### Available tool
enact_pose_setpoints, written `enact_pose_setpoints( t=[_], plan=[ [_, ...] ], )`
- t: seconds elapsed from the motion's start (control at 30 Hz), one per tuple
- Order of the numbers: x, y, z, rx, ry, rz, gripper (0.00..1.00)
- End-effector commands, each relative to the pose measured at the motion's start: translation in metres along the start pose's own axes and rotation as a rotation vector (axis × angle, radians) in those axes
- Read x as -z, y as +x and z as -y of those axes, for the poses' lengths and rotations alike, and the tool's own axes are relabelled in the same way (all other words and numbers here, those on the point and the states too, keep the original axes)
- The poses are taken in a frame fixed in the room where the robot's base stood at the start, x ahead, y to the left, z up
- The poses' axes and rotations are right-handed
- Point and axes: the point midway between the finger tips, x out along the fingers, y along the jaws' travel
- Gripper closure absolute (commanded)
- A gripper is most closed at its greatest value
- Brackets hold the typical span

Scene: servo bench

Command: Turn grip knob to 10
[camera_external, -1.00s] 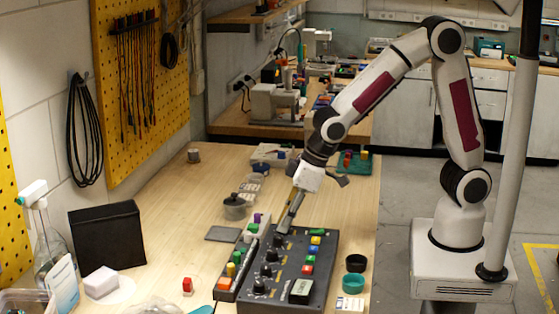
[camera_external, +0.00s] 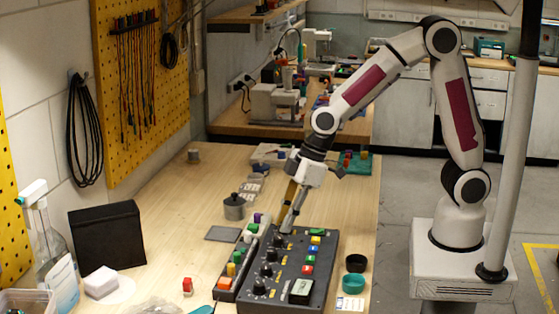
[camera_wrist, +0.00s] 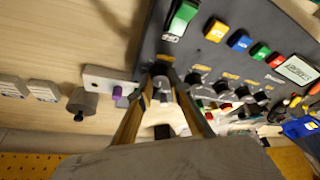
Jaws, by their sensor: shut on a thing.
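The dark control panel (camera_external: 290,262) lies on the wooden bench, with a row of black knobs along its left side. My gripper (camera_external: 284,229) reaches down to the far end of that row and is shut on the farthest knob (camera_external: 278,241). In the wrist view my two fingers (camera_wrist: 162,88) close on either side of this grey-looking knob (camera_wrist: 161,83). The fingers hide much of the knob, and its pointer and scale cannot be read. The panel face (camera_wrist: 190,52) also shows in the wrist view.
Other black knobs (camera_wrist: 193,77) follow close beside the gripped one. Coloured buttons (camera_external: 309,259) and a small display (camera_external: 300,291) sit on the panel's right. A narrow strip with coloured buttons (camera_external: 238,261) runs along its left. A grey lidded pot (camera_external: 234,207) stands farther left.

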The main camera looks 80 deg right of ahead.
Motion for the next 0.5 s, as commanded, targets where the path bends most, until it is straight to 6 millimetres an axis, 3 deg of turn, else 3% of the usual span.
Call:
enact_pose_setpoints(
  t=[0.5],
  plan=[
    [0.0003,0.0,-0.0017,0.074,-0.178,0.0,1.0]
  ],
)
